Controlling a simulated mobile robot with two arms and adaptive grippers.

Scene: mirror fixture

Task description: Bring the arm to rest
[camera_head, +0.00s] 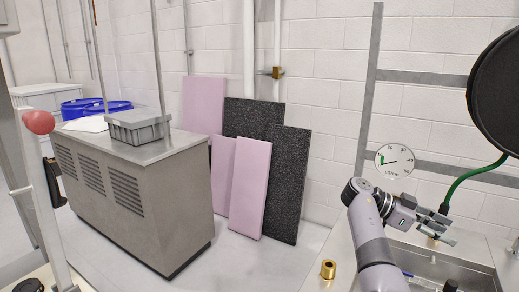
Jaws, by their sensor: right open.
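My right arm (375,240) rises from the bottom edge, right of the middle, and bends to the right at its upper end. My right gripper (447,226) is at the end of it, pointing right. Its fingers are apart and I see nothing between them. It is above the grey sink-like basin (478,275), in front of the wall. The lower end of a green hose (465,178) shows close by the upper finger; I cannot tell whether they touch. My left gripper is not in view.
A round gauge (394,161) is just above my right wrist. A large black disc (497,92) is at the upper right. A brass fitting (328,269) stands on the counter left of my arm. A grey cabinet (140,190) and leaning panels (252,188) are farther left, with open floor before them.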

